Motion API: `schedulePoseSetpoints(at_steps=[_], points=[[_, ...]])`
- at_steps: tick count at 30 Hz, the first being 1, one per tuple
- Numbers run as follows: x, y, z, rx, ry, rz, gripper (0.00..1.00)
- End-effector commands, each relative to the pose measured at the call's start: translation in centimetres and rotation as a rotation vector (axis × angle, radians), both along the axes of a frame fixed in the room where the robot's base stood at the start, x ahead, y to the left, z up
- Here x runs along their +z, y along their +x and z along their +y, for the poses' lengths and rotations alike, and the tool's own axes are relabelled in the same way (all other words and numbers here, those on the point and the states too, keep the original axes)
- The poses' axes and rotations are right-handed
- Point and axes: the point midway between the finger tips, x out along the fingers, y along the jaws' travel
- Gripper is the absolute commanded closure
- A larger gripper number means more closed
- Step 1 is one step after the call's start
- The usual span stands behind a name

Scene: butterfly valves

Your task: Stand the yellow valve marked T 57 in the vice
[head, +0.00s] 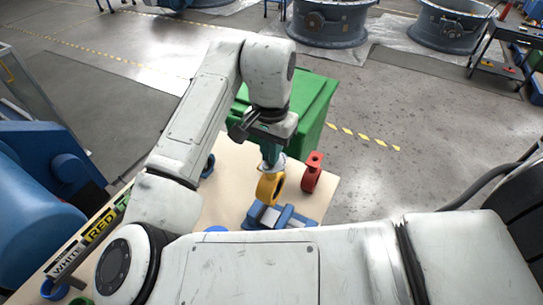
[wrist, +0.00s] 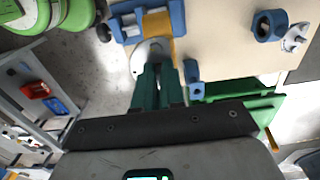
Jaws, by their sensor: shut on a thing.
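My gripper (head: 271,158) points down over the table, its green fingers shut on the grey top of a yellow valve (head: 269,188). In the wrist view the fingers (wrist: 158,88) meet the valve's round grey flange, and its yellow body (wrist: 157,24) shows beyond. No T 57 marking is legible. The valve looks roughly upright, right at the blue vice (head: 281,216). In the wrist view the yellow body overlaps the gap between blue vice parts (wrist: 176,17). I cannot tell whether its lower end is inside the jaws or just above them.
A red valve (head: 312,172) stands close right of the yellow one. A blue valve (head: 208,165) stands left, partly behind my arm. A large green bin (head: 312,105) is behind the wooden table (head: 226,201). A WHITE/RED labelled strip (head: 88,242) lies along the left edge.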

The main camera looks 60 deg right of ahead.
Motion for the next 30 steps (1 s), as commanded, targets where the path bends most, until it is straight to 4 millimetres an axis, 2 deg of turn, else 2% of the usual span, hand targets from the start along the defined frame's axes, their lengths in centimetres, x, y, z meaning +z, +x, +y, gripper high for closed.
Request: schedulePoseSetpoints(at_steps=[11,30], points=[[-0.8,0.2,-0.2,0.001,-0.001,-0.001,1.0],[-4.6,0.1,-0.1,0.001,-0.001,-0.001,1.0]])
